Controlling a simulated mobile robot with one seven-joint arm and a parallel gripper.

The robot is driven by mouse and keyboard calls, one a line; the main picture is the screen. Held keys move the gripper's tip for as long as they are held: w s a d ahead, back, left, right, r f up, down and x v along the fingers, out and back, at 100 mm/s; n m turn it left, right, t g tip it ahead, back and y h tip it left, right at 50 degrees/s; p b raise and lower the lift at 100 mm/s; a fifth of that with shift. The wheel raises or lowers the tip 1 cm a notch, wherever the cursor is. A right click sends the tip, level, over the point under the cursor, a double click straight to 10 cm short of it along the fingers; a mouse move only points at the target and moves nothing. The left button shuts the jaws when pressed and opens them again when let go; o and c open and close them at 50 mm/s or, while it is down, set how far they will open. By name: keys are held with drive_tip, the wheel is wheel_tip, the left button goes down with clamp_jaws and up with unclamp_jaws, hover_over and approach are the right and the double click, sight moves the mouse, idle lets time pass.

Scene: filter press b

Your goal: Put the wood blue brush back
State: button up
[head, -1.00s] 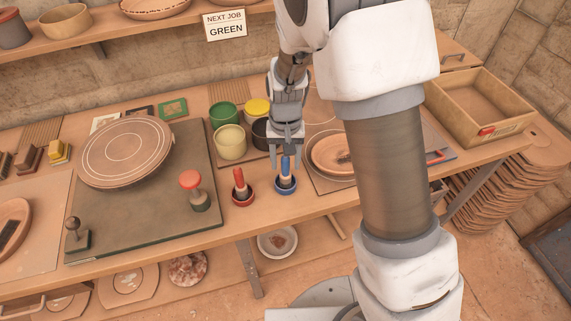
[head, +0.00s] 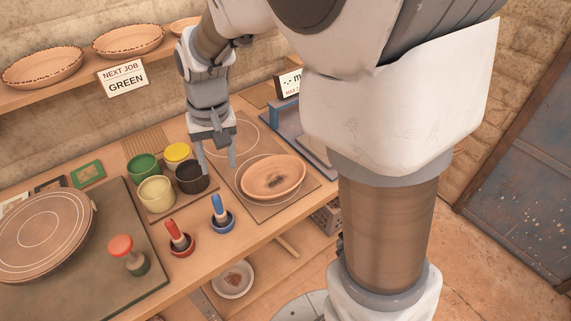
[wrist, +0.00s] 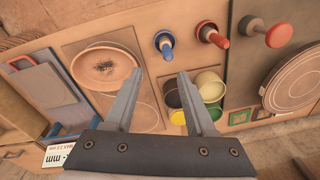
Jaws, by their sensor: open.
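My gripper (head: 217,168) is open and empty, above the table behind the brush, beside the dark cup. In the wrist view the gap between my fingers (wrist: 160,77) is empty, and the brush lies beyond the fingertips, apart from them.
Green, yellow, cream and dark cups (head: 192,177) stand left of my gripper. A dish (head: 273,177) lies on a board to the right. A red-knobbed stamp (head: 122,248) and a round plate (head: 40,235) sit at left. A shelf (head: 90,81) runs behind.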

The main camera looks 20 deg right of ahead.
drive_tip(key=s+d+r+t, duration=0.2)
drive_tip(key=s+d+r, duration=0.3)
drive_tip(key=s, duration=0.3)
drive_tip(key=s+d+r+t, duration=0.2)
drive_tip(key=s+d+r, duration=0.3)
drive_tip(key=s, duration=0.3)
drive_tip(key=shift+s+r+t+h, duration=0.25)
drive_tip(key=shift+t+h, duration=0.05)
drive_tip(key=shift+t, duration=0.1)
drive_tip(key=shift+c, duration=0.5)
drive_tip(key=shift+a, duration=0.1)
drive_tip(key=shift+n, duration=0.3)
